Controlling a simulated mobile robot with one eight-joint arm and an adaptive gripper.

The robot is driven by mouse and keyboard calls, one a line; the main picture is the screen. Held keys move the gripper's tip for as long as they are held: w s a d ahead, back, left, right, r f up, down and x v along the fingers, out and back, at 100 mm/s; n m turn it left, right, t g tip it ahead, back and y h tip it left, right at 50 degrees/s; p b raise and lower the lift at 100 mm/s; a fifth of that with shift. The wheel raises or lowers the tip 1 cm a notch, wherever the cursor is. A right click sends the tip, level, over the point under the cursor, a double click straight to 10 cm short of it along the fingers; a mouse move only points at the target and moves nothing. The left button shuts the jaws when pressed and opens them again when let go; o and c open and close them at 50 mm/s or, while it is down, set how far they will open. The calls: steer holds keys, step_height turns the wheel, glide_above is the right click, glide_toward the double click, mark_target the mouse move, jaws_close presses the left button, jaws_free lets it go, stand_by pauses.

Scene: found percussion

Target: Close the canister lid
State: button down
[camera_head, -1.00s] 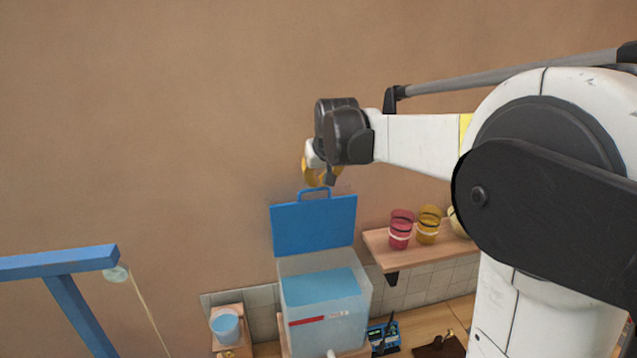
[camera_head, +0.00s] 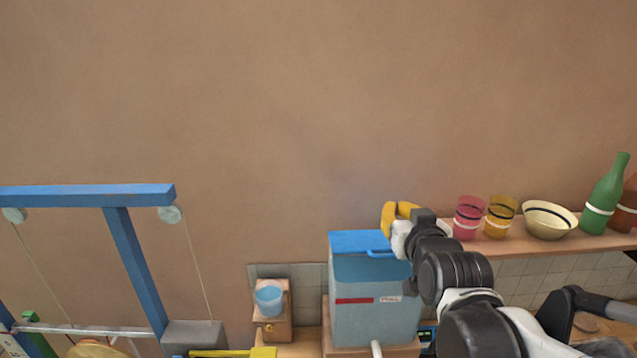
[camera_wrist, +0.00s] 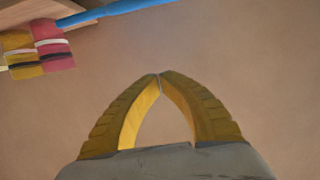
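The canister (camera_head: 375,312) is a translucent blue-grey box with a red strip and a spout at its front. Its blue lid (camera_head: 358,242) lies flat across the top, with the handle (camera_head: 381,254) toward the front right. My gripper (camera_head: 402,211) is just above and behind the lid's right side; I cannot tell from the head view whether it touches the lid. In the wrist view its yellow fingers (camera_wrist: 159,76) meet at the tips with nothing between them. A blue edge, likely the lid (camera_wrist: 115,10), crosses the top of that view.
A wooden shelf (camera_head: 480,248) to the right holds a pink cup (camera_head: 468,217), a yellow cup (camera_head: 500,216), a bowl (camera_head: 549,220) and a green bottle (camera_head: 605,195). A blue frame (camera_head: 135,270) stands left. A small blue cup (camera_head: 269,298) sits on a wooden block. The wall above is bare.

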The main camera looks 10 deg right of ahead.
steer(key=s+f+t+h+b, duration=0.1)
steer(key=s+f+t+b, duration=0.2)
steer(key=f+b, duration=0.4)
steer(key=s+a+f+t+b, duration=0.1)
steer(key=s+f+t+b, duration=0.3)
steer(key=b, duration=1.2)
steer(key=shift+s+a+f+h, duration=0.3)
steer(key=shift+s+f+h, duration=0.1)
steer(key=shift+f, duration=1.8)
steer(key=shift+f, duration=0.1)
